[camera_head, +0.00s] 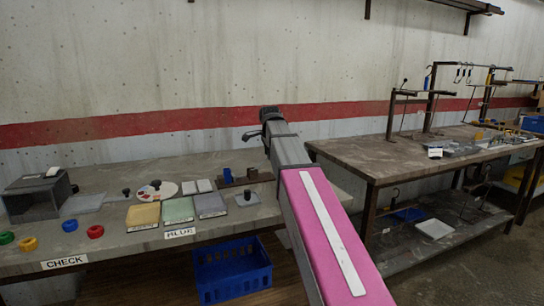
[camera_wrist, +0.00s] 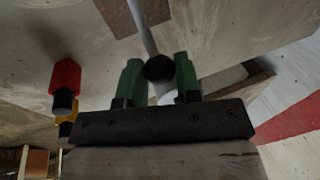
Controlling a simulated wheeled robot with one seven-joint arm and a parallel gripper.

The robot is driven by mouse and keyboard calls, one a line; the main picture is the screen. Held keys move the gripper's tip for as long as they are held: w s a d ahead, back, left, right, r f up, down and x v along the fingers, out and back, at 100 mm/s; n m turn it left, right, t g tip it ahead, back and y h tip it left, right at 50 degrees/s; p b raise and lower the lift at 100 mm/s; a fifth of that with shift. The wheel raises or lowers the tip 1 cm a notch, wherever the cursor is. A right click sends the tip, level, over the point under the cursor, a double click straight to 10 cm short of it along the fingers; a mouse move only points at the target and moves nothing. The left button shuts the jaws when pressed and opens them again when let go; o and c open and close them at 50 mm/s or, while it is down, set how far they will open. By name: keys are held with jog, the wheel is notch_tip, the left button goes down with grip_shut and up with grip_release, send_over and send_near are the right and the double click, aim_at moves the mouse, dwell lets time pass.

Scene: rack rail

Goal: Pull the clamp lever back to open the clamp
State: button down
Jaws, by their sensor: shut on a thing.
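In the wrist view my gripper (camera_wrist: 158,72) shows two green fingers on a dark mount. A round black knob (camera_wrist: 159,68) sits between the fingers, and they are shut on it. A thin grey rod (camera_wrist: 141,26), seemingly the clamp lever's shaft, runs from the knob to the top of the picture. The clamp's body cannot be made out. In the head view my arm reaches over the left table, and its dark end (camera_head: 268,113) stands in front of the wall. The fingers and the held knob are hidden there.
The left table (camera_head: 105,258) holds coloured rings, a dark box (camera_head: 38,196) and several square pads. A blue crate (camera_head: 233,270) stands below. The right table (camera_head: 385,160) carries rods and racks. Red (camera_wrist: 66,76) and yellow (camera_wrist: 70,118) black-tipped pieces show left in the wrist view.

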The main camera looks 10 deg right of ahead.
aim_at(265, 160)
jog(key=a+h, duration=0.1)
jog(key=r+h, duration=0.1)
jog(key=a+r+h, duration=0.1)
jog(key=shift+s+a+t, duration=0.25)
jog(key=shift+a+t, duration=0.05)
jog(key=shift+a, duration=0.05)
jog(key=h, duration=0.1)
jog(key=a, duration=0.1)
jog(key=a+r+h, duration=0.1)
jog(key=shift+s+a+n+t+h, duration=0.1)
jog(key=shift+s+n+t+h, duration=0.2)
jog(key=shift+n+t, duration=0.1)
jog(key=a+h, duration=0.1)
jog(key=h, duration=0.1)
jog(key=a+h, duration=0.1)
jog(key=shift+s+a+r+t, duration=0.2)
jog(key=shift+a+r+t, duration=0.1)
jog(key=shift+s+a+n+t+h, duration=0.15)
jog(key=shift+a+n+t+h, duration=0.2)
jog(key=shift+a+h, duration=0.5)
jog(key=c, duration=0.8)
grip_release()
